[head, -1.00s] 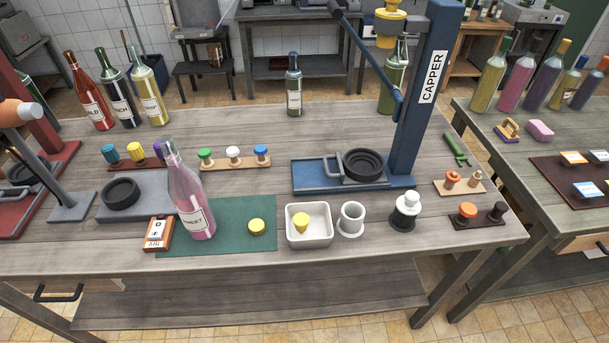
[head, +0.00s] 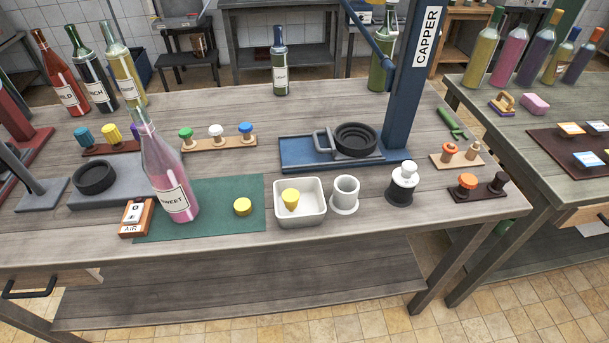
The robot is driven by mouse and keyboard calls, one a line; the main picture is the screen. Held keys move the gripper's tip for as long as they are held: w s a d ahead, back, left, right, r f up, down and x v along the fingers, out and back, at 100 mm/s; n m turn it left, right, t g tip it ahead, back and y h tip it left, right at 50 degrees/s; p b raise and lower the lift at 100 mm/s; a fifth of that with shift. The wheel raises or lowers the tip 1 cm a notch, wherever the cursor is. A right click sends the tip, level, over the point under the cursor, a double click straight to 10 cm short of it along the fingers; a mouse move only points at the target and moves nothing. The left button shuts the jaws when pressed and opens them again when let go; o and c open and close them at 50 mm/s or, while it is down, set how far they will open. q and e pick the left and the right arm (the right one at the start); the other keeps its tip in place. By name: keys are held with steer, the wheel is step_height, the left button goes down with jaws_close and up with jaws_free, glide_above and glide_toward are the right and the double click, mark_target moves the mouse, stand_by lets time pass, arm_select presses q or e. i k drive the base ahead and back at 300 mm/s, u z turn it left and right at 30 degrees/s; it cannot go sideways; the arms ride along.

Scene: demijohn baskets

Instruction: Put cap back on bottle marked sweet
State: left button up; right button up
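The bottle marked SWEET (head: 166,172) holds pink liquid and stands upright at the left end of a green mat (head: 220,190). Its neck top looks uncapped, though this is hard to be sure of. A yellow cap (head: 242,207) lies on the mat to the right of the bottle. A yellow tapered stopper (head: 290,199) sits in a white square tray (head: 313,214) beside the mat. Neither of my grippers shows in the head view.
A blue capper (head: 403,110) stands behind the tray, its base holding a black ring. A white cup (head: 345,193) and a black-and-white piece (head: 402,183) stand right of the tray. Racks of coloured stoppers (head: 217,144) and several bottles (head: 70,80) stand behind.

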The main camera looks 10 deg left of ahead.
mark_target(164, 169)
steer(key=k, duration=0.5)
steer(key=u, duration=0.7)
steer(key=i, duration=0.3)
steer(key=u, duration=0.35)
